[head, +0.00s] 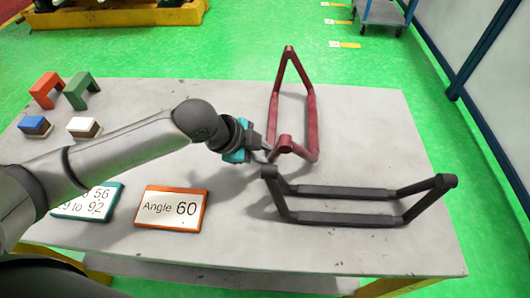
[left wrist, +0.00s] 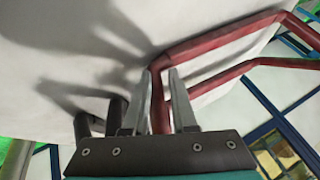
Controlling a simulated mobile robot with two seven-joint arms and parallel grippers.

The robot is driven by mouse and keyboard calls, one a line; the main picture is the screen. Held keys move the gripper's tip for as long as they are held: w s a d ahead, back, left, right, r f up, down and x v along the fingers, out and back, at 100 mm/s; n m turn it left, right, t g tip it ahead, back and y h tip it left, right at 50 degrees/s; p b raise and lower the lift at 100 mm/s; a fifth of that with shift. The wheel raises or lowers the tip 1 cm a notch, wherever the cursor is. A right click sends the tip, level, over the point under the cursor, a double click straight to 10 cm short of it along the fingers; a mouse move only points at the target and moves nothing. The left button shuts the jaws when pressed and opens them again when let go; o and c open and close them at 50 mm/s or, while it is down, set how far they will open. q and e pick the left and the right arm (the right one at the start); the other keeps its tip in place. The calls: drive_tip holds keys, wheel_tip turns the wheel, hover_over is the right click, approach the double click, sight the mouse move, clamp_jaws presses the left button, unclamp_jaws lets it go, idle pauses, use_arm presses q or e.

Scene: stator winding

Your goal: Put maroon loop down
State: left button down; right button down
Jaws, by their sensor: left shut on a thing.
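The maroon loop (head: 311,110) is at the right middle of the table, its long axis running away from me. My left gripper (head: 266,152) reaches in from the left and is shut on the loop's near end. In the left wrist view the maroon loop (left wrist: 215,46) runs from between the fingers (left wrist: 161,88) to the upper right. The loop looks close to the tabletop, but I cannot tell whether it touches. My right gripper is not in view.
A black loop (head: 345,191) stands close in front of the maroon one. Angle 60 sign (head: 172,209) and another sign (head: 88,203) lie at the front left. Orange (head: 46,88) and green (head: 81,90) brackets and two small blocks sit at the back left. The table's (head: 380,120) right side is clear.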

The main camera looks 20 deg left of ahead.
use_arm(q)
drive_tip(key=c, duration=1.2)
unclamp_jaws()
drive_tip(key=shift+f, duration=0.15)
drive_tip(key=o, duration=0.5)
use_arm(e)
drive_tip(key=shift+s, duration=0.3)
use_arm(q)
drive_tip(key=shift+r, duration=0.25)
drive_tip(key=p+v, duration=0.2)
drive_tip(key=v, duration=0.4)
drive_tip(key=p+v, duration=0.1)
drive_tip(key=v, duration=0.5)
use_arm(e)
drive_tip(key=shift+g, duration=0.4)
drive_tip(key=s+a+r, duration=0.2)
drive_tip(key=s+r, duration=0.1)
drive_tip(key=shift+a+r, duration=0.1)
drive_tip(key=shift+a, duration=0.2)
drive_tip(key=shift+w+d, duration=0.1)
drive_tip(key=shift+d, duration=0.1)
